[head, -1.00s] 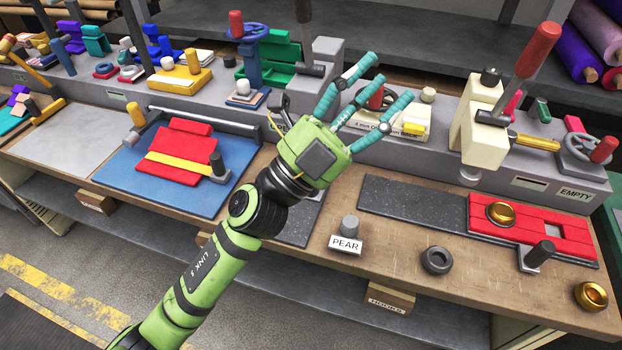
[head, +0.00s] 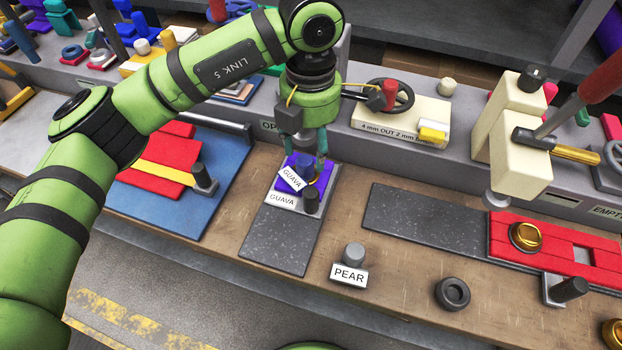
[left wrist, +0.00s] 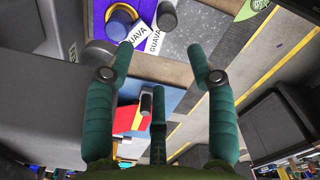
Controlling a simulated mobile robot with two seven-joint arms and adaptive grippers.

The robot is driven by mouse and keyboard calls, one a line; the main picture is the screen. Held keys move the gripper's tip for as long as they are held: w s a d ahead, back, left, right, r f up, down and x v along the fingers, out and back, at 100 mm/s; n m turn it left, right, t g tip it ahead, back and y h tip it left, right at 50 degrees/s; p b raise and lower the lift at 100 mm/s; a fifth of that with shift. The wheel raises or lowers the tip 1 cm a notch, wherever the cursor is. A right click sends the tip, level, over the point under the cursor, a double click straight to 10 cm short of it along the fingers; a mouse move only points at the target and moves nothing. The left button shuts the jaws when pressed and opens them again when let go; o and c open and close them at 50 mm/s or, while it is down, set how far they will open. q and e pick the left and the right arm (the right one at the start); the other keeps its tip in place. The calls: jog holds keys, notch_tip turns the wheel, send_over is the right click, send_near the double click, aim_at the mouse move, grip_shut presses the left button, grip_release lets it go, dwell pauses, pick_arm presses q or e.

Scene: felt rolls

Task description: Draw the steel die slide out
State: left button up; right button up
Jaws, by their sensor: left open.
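My left gripper (head: 306,165) points down just over the purple felt piece (head: 292,172) in the head view. Its teal fingers are spread, with nothing between them in the left wrist view (left wrist: 163,50). The purple felt and its GUAVA tags also show in that view (left wrist: 97,52). The felt sits at the back of a dark speckled slab (head: 280,240), with a black upright handle (head: 311,200) at its front right. A second speckled slab (head: 420,222) lies to the right. I cannot tell which part is the steel die slide. My right gripper is not in view.
A cream press (head: 512,135) rises at right beside red felt (head: 510,255). A blue board (head: 215,180) lies left. Bench between the slabs is clear.

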pick_arm(q)
jog(key=p, duration=0.2)
send_over(310, 192)
jog(key=f, duration=0.4)
jog(key=shift+s+f, duration=0.1)
jog(key=shift+s, duration=0.25)
jog(key=f, duration=0.2)
jog(key=f+p, duration=0.1)
jog(key=shift+w+f, duration=0.3)
jog(key=shift+f, duration=0.1)
notch_tip(310, 192, down, 6)
jog(key=shift+r+p, duration=0.25)
jog(key=shift+p, duration=0.55)
jog(key=shift+f, duration=0.5)
grip_shut()
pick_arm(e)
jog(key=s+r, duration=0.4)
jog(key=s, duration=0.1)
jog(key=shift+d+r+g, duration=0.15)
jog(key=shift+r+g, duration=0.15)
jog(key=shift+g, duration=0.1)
